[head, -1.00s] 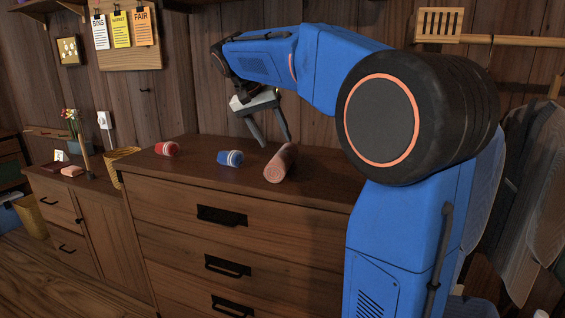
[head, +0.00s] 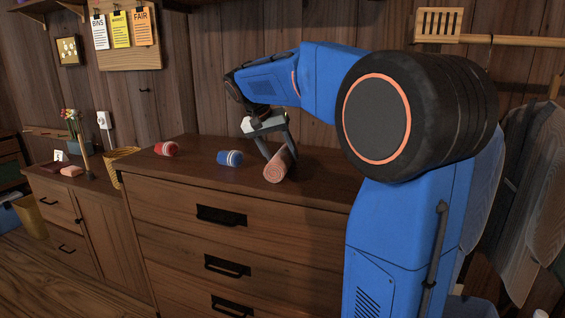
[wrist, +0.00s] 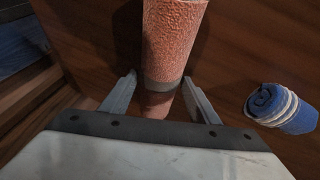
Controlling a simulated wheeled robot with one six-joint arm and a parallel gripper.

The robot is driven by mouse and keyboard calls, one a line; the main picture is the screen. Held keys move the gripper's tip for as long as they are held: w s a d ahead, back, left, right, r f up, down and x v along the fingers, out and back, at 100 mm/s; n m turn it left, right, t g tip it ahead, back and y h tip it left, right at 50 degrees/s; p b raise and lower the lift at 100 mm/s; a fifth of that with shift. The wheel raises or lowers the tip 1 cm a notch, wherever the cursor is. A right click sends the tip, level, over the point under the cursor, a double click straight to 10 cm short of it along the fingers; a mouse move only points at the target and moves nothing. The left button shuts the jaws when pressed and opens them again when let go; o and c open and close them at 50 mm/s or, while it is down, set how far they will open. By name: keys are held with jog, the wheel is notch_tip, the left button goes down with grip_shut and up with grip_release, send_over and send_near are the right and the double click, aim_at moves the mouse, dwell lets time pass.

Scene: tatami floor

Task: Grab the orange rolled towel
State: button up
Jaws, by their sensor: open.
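The orange rolled towel (head: 279,165) lies on the dresser top near its right end. It looks salmon-orange in the wrist view (wrist: 172,45), with a grey band around it. My gripper (head: 278,150) is lowered over the towel, with its fingers spread. In the wrist view my gripper (wrist: 157,90) has one finger on each side of the towel near the band. The fingers are open; a small gap shows on the left side, and I cannot tell whether the right finger touches.
A blue roll with white bands (head: 230,158) lies left of the towel; it also shows in the wrist view (wrist: 283,108). A red roll (head: 166,149) lies farther left. The dresser top (head: 195,152) is clear between the rolls. A wooden wall (head: 180,100) stands behind.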

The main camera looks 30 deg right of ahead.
jog(key=c, duration=0.9)
